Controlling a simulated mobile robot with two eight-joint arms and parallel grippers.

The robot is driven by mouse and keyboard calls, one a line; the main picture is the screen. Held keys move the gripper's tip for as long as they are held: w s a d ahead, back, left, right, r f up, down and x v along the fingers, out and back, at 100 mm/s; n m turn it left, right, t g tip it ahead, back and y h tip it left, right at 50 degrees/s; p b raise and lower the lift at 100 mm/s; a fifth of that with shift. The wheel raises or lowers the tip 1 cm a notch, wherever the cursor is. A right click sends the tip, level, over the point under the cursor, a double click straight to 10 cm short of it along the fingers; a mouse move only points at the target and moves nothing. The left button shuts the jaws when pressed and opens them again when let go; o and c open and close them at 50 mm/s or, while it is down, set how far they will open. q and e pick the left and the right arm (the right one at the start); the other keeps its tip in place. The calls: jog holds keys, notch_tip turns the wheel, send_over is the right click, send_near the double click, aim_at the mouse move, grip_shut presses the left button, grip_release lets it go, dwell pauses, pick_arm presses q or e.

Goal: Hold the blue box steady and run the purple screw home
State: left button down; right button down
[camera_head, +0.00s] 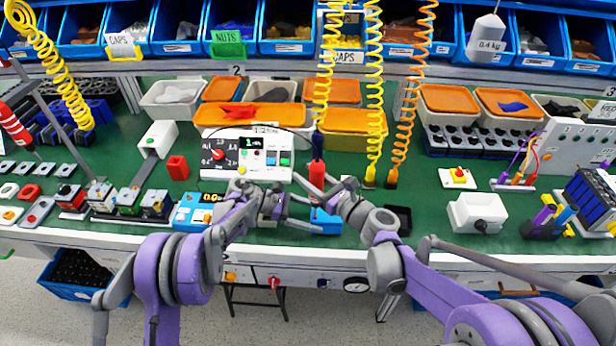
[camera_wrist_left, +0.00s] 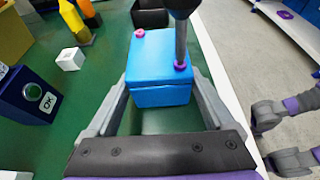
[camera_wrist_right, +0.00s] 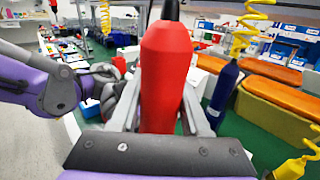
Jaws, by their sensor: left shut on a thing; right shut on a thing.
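The blue box (camera_wrist_left: 158,92) sits between the fingers of my left gripper (camera_head: 312,212), which is shut on it. It also shows in the head view (camera_head: 325,222), partly hidden. Two purple screws are on its top: one at the far left corner (camera_wrist_left: 139,32), one at the right edge (camera_wrist_left: 180,66). A dark driver shaft (camera_wrist_left: 181,38) stands over the right-hand screw and appears to meet its head. My right gripper (camera_head: 322,190) is shut on the red screwdriver (camera_wrist_right: 166,80), also seen upright in the head view (camera_head: 316,176). Its tip is hidden in the right wrist view.
A dark open tray (camera_head: 398,218) is right of the box. A blue device with a yellow display (camera_head: 196,214) is at left. A white control panel (camera_head: 250,155) stands behind. Coiled cords hang nearby, one with a dark blue tool (camera_wrist_right: 222,95). The table's front edge is close.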

jog(key=shift+r, duration=1.9)
pick_arm(q)
grip_release()
